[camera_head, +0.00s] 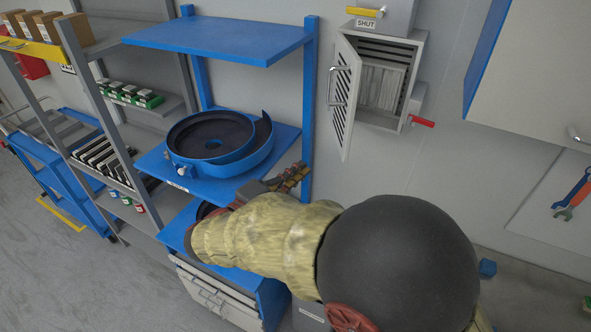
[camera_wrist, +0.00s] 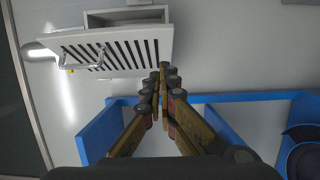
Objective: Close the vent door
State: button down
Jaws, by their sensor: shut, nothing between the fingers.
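The vent door (camera_head: 345,94) is a pale slatted panel with a metal bar handle (camera_head: 338,86). It stands swung open at the left side of the grey vent box (camera_head: 417,76), whose inside shows. In the wrist view the door (camera_wrist: 118,52) and its handle (camera_wrist: 80,57) lie up and left of my gripper (camera_wrist: 163,72). My gripper's fingers are together with nothing between them. In the head view my gripper (camera_head: 298,172) is below and left of the door, apart from it, beside the blue shelf. My arm hides part of the lower shelf.
A blue rack with a round bowl feeder (camera_head: 222,143) stands left of the vent. A red lever (camera_head: 422,122) sticks out at the box's lower right. A box labelled SHUT with a yellow handle (camera_head: 364,12) is above.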

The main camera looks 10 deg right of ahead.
jog(key=w+d, duration=0.1)
jog(key=d, duration=0.2)
jog(key=w+d+p, duration=0.1)
jog(key=d, duration=0.2)
jog(key=w+d+p, duration=0.1)
jog(key=d, duration=0.1)
jog(key=shift+w+d, duration=0.35)
jog(key=shift+d, duration=0.05)
